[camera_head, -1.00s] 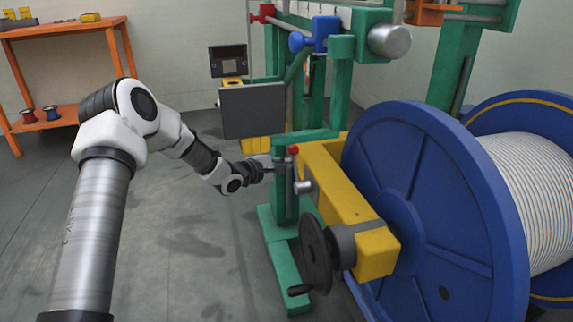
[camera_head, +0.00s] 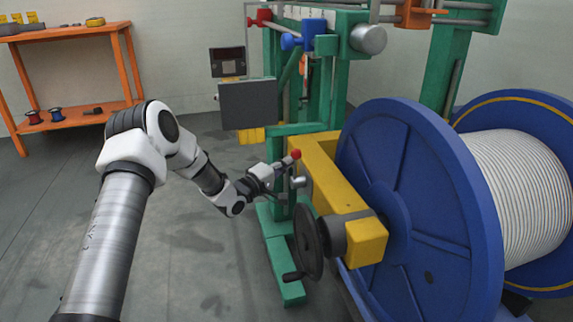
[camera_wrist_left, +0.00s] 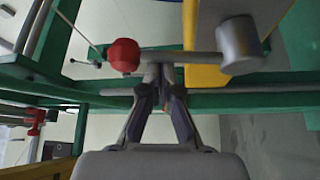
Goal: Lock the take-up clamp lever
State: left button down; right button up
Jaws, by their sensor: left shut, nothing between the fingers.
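The clamp lever has a red ball knob (camera_head: 295,154), a grey rod and a grey round hub (camera_head: 299,182) beside the yellow arm of the take-up stand. In the head view the knob stands above the hub. In the left wrist view the red knob (camera_wrist_left: 123,56) is at left, the rod (camera_wrist_left: 195,58) runs across, and the hub (camera_wrist_left: 238,46) is at right. My left gripper (camera_head: 287,164) is shut and empty. Its fingertips (camera_wrist_left: 161,72) are together at the rod, nearer the knob than the hub; I cannot tell whether they touch. My right gripper is out of view.
A yellow arm (camera_head: 325,180) with a black handwheel (camera_head: 308,242) stands just right of the gripper. A large blue reel (camera_head: 420,185) fills the right. Green frame posts stand behind. An orange shelf (camera_head: 75,115) is at far left. The floor at left is clear.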

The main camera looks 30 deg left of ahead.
pick_arm(q)
jog(key=shift+s+d+f+m+t+h, duration=0.25)
jog(key=shift+s+d+m, duration=0.25)
jog(key=shift+m, duration=0.2)
jog(key=shift+s+d+f+m+t+h, duration=0.15)
jog(key=shift+s+d+m+t, duration=0.15)
jog(key=shift+d+m, duration=0.3)
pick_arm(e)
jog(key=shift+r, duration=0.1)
pick_arm(q)
jog(key=shift+s, duration=0.1)
